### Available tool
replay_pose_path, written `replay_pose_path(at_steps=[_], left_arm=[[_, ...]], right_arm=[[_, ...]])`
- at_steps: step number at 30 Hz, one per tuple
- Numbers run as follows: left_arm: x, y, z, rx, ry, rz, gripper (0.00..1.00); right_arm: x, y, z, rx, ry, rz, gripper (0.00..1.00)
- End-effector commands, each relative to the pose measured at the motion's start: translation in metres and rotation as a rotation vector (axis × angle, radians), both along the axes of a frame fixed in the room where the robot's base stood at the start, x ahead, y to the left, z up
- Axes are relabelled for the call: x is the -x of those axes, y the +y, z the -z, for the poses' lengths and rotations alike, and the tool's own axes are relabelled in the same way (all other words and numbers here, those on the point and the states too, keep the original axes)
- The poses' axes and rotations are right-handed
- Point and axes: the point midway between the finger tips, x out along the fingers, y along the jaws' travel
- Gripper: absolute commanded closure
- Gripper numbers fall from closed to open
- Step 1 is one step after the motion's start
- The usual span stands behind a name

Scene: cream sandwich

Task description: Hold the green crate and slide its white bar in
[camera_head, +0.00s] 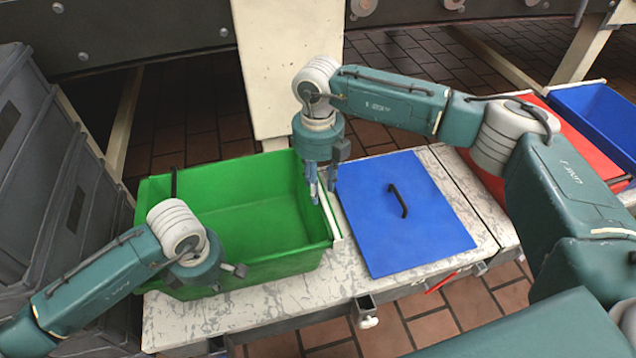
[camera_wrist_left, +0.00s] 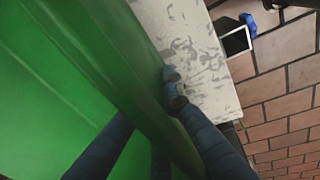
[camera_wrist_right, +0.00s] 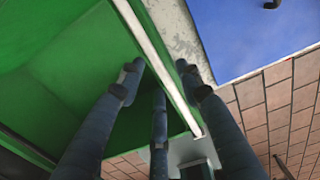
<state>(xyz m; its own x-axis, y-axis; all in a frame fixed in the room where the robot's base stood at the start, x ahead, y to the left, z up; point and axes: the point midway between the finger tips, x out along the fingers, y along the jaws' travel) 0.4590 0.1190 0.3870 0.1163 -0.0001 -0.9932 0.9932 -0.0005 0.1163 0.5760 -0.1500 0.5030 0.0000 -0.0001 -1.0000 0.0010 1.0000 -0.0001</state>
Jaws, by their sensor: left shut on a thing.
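The green crate (camera_head: 225,210) stands open and empty on the worn white bench at the left. Its white bar (camera_head: 333,222) lies along the crate's right edge, with its near end at the front right corner; it also shows in the right wrist view (camera_wrist_right: 154,48). My left gripper (camera_wrist_left: 150,110) is shut on the crate's front wall, fingers on either side of it; its tips are partly hidden in the head view. My right gripper (camera_wrist_right: 163,78) is open, its fingers straddling the white bar and the crate's right edge; I cannot tell whether they touch.
A flat blue lid (camera_head: 405,225) with a black handle lies just right of the crate. Stacked grey crates (camera_head: 45,170) stand close on the left. A red crate (camera_head: 575,140) and a blue crate (camera_head: 600,115) are at the far right. A pale post rises behind the crate.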

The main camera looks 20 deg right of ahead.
Motion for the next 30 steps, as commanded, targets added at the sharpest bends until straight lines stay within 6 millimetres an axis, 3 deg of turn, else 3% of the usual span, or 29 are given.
replay_pose_path(at_steps=[3, 8, 16, 24, 30], left_arm=[[-0.001, -0.001, -0.001, 0.002, -0.003, 0.000, 1.00], [-0.001, -0.001, -0.001, 0.002, -0.003, 0.000, 1.00], [-0.001, -0.001, -0.001, 0.002, -0.003, 0.000, 1.00], [-0.001, -0.001, -0.001, 0.002, -0.003, 0.000, 1.00], [-0.001, -0.001, -0.001, 0.002, -0.003, 0.000, 1.00]], right_arm=[[0.000, 0.000, 0.000, 0.000, 0.000, 0.000, 0.69], [0.000, 0.000, 0.000, 0.000, 0.000, 0.000, 1.00], [0.000, 0.005, 0.000, -0.001, 0.000, -0.003, 1.00], [0.000, 0.063, -0.001, -0.002, 0.000, -0.006, 1.00], [0.000, 0.084, 0.000, 0.000, 0.001, -0.001, 1.00]])
